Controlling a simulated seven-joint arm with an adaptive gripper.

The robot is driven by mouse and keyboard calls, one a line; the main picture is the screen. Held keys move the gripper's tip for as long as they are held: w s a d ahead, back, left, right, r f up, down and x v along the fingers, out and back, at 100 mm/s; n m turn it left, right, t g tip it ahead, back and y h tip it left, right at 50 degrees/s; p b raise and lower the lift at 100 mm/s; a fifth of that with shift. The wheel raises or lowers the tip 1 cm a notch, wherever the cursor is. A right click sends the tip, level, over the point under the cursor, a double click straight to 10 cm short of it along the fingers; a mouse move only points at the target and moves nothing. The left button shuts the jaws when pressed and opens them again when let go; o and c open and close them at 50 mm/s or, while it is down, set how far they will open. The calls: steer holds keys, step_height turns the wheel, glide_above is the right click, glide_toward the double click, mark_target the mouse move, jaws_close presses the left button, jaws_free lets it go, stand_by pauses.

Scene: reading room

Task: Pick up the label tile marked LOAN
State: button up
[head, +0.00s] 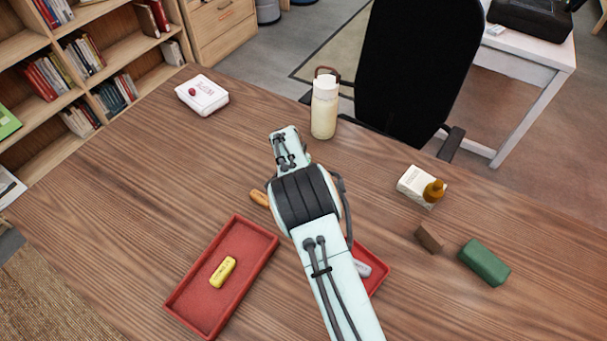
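A yellow label tile (222,271) with small dark lettering lies in the left red tray (250,238). A grey tile (362,268) lies in the right red tray (378,279), partly covered by my arm. An orange-brown piece (259,197) lies on the table just left of my arm; I cannot tell if it is a tile. The lettering is too small to read, so I cannot tell which tile says LOAN. My arm reaches over the table middle, and its links hide the gripper and part of the right tray.
The wooden table (130,180) also holds a white box (202,97), a cream bottle (324,108), a white carton (415,184) with an amber bottle (433,191), a brown block (429,239) and a green block (485,263). A black chair (415,65) stands behind. The table's left part is clear.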

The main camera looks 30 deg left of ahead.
steer(key=shift+w+f, duration=0.15)
steer(key=shift+f, duration=0.2)
steer(key=c, duration=1.3)
steer(key=shift+o, duration=0.2)
